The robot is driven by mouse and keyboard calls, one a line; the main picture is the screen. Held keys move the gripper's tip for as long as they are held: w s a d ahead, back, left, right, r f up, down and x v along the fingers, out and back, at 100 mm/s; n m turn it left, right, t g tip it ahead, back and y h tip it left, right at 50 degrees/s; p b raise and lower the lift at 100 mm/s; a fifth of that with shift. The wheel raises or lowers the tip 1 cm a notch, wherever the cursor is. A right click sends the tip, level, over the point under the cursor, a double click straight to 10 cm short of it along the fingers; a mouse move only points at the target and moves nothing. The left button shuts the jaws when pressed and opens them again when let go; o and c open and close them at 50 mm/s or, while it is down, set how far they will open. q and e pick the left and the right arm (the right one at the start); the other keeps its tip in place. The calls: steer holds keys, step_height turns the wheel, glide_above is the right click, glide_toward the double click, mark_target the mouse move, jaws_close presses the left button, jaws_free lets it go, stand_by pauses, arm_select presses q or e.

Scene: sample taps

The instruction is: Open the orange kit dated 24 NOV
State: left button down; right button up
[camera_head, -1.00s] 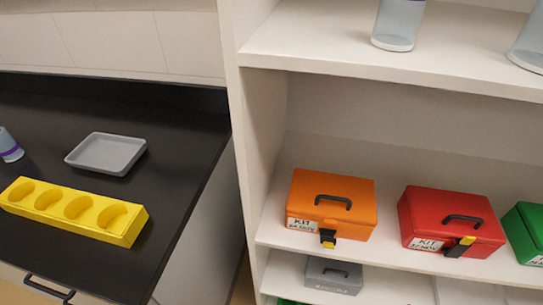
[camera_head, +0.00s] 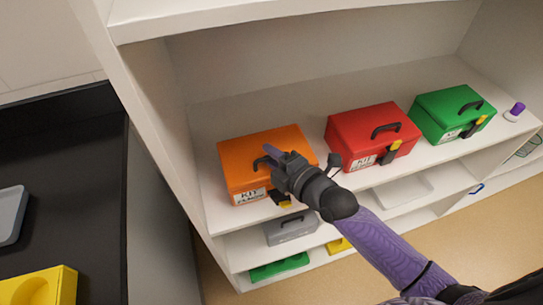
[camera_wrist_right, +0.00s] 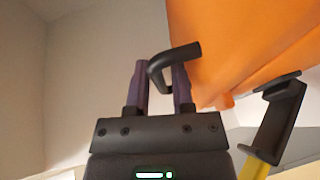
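The orange kit (camera_head: 262,155) sits on the upper shelf at the left, with its lid down. Its white label (camera_head: 249,197) reads KIT, with a date too small to read surely. My right gripper (camera_head: 272,156) is at its lid handle. In the right wrist view, the fingers (camera_wrist_right: 161,88) stand apart with the black handle (camera_wrist_right: 180,58) between and across them; I see no firm grip. The orange kit (camera_wrist_right: 245,50) fills the upper right there, and its black and yellow latch (camera_wrist_right: 275,120) is at the right. My left gripper is out of view.
A red kit (camera_head: 370,130) and a green kit (camera_head: 450,108) stand to the right on the same shelf. A purple-capped item (camera_head: 516,111) is at the far right. A grey box (camera_head: 291,228) sits below. The shelf's side panel (camera_head: 150,110) is close on the left.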

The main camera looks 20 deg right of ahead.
jaws_close()
stand_by(1.4)
